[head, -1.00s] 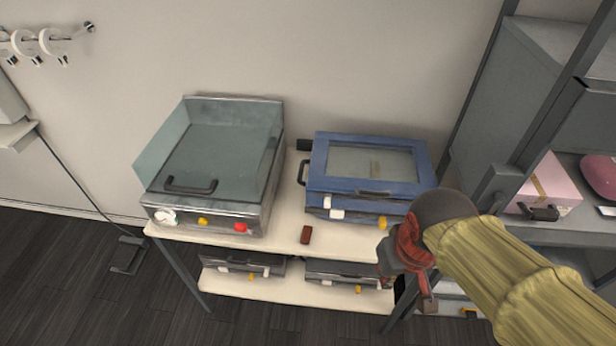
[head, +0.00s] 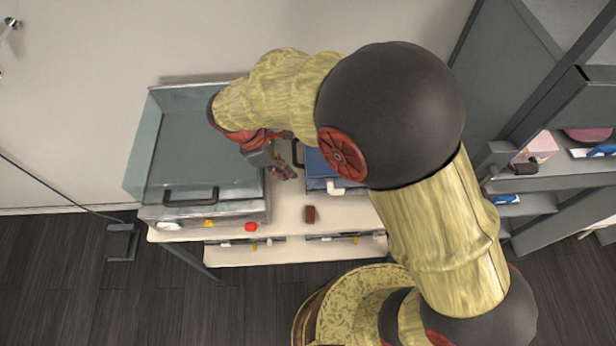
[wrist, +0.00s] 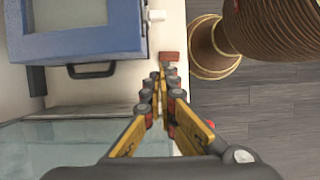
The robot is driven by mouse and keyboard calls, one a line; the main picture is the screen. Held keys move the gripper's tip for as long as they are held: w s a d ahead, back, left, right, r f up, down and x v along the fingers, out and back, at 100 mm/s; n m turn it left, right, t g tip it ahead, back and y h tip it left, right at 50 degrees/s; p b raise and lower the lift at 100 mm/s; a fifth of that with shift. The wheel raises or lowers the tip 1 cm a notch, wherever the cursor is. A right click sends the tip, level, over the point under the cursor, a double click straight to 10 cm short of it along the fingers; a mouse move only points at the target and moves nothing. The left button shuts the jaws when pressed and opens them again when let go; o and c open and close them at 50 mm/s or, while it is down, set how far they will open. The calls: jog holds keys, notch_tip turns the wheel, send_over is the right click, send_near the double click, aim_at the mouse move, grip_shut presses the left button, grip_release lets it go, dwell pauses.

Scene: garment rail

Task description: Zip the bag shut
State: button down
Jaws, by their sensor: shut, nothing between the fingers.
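I cannot make out a zipped bag for certain. A pink boxy item (head: 540,147) sits on the grey shelf at the right in the head view, partly cut off by the shelf frame; I cannot tell whether it is the bag. My gripper (head: 290,172) is shut and empty above the table, between the glass-lidded machine and the blue machine. In the wrist view its fingers (wrist: 164,78) are together, pointing towards a small reddish-brown block (wrist: 169,56) on the table. The block (head: 310,214) lies near the table's front edge in the head view.
A glass-lidded machine (head: 205,190) stands on the left of the pale table (head: 285,225). The blue machine (wrist: 85,45) is mostly hidden by my arm in the head view. Another pink item (head: 590,133) lies on the shelf. Dark floor is open at front left.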

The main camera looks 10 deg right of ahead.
jog(key=d+f, duration=0.8)
jog(key=f, duration=0.1)
jog(key=shift+s+f, duration=0.1)
dwell(0.4)
